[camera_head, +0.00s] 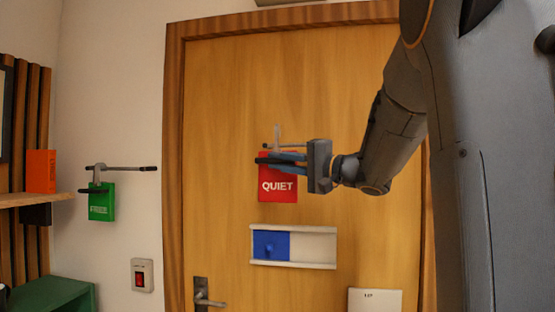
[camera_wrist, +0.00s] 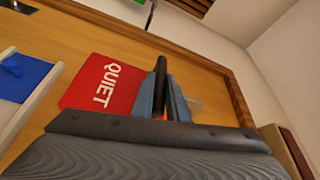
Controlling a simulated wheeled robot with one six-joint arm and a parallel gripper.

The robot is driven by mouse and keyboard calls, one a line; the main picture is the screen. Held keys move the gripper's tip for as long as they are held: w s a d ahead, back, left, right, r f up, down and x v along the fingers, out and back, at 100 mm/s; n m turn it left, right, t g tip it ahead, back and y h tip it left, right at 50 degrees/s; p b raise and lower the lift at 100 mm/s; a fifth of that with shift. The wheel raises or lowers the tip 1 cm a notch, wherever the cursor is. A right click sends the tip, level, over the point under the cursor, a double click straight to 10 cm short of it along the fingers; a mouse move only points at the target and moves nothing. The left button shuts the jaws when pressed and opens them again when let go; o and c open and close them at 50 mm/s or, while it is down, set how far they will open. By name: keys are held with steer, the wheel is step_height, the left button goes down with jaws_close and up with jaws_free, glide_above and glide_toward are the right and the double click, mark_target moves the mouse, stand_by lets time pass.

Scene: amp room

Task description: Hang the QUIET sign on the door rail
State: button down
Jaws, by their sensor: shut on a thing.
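The red QUIET sign (camera_head: 278,188) is upright in front of the wooden door, its lettering level in the head view. In the wrist view the sign (camera_wrist: 100,88) lies left of the fingers. My gripper (camera_head: 270,161) reaches in from the right and is shut on the sign's dark upper bar, which shows between the fingers (camera_wrist: 161,97) in the wrist view. The door rail (camera_head: 297,146) shows just above the sign, with a pale upright piece on it. The fingers hide part of the sign's top, and I cannot tell whether the sign touches the rail.
A blue-and-white sliding plate (camera_head: 318,248) is on the door below the sign. A door handle (camera_head: 204,295) is lower left. A green sign (camera_head: 101,203) hangs from a wall rail (camera_head: 130,168) at left. A red switch (camera_head: 141,276) and wooden shelf (camera_head: 30,200) are also left.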

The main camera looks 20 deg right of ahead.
steer(key=shift+w+d+f, duration=0.1)
steer(key=shift+w+d, duration=0.3)
steer(key=shift+w, duration=0.2)
steer(key=shift+w+d, duration=0.35)
steer(key=shift+w, duration=0.2)
steer(key=w+d+f+b, duration=0.2)
steer(key=w+d+b, duration=0.1)
steer(key=w+b, duration=0.1)
steer(key=shift+w+d+f, duration=0.2)
steer(key=shift+w+f, duration=0.15)
steer(key=shift+w, duration=0.2)
steer(key=c, duration=1.7)
jaws_free()
steer(key=shift+o, duration=0.2)
steer(key=shift+s, duration=0.1)
